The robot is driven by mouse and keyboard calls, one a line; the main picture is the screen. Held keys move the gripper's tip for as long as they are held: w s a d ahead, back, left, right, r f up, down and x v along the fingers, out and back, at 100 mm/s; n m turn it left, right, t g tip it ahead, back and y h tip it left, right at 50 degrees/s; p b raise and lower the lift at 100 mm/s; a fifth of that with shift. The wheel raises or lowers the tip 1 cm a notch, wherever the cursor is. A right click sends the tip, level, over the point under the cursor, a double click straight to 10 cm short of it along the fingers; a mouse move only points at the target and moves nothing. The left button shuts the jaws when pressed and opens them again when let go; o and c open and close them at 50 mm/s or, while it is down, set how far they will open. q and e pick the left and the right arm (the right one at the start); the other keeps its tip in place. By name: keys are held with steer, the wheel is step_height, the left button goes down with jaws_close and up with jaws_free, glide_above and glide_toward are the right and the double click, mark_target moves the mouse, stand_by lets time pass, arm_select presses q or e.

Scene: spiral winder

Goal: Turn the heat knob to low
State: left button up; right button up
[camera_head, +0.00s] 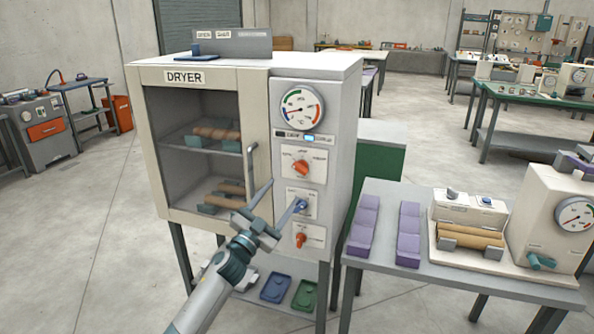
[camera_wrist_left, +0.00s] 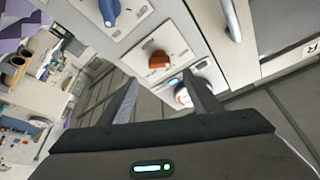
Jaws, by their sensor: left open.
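The dryer (camera_head: 262,85) has a front panel with an upper orange knob (camera_head: 300,167), a blue knob (camera_head: 302,205) and a lower orange knob (camera_head: 300,240). Their small labels are too blurred to read, so I cannot tell which is the heat knob. My left gripper (camera_head: 281,199) is open and empty in front of the panel, overlapping the blue knob's left side. In the left wrist view, inverted, the upper orange knob (camera_wrist_left: 160,60) shows beyond and between the open fingers (camera_wrist_left: 160,85); the blue knob (camera_wrist_left: 109,12) is at upper left. No contact is visible. My right gripper is not in view.
A gauge (camera_head: 301,108) sits above the knobs. The door handle (camera_head: 251,165) stands out left of the panel. A grey table (camera_head: 385,262) at right holds purple trays (camera_head: 409,235) and a second machine (camera_head: 548,220). Blue and green trays (camera_head: 276,288) lie below the dryer.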

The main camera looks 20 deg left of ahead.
mark_target(299, 171)
arm_select(q)
steer(key=p+x, duration=0.1)
steer(key=x, duration=0.9)
steer(key=shift+c, duration=0.4)
steer(key=c, duration=1)
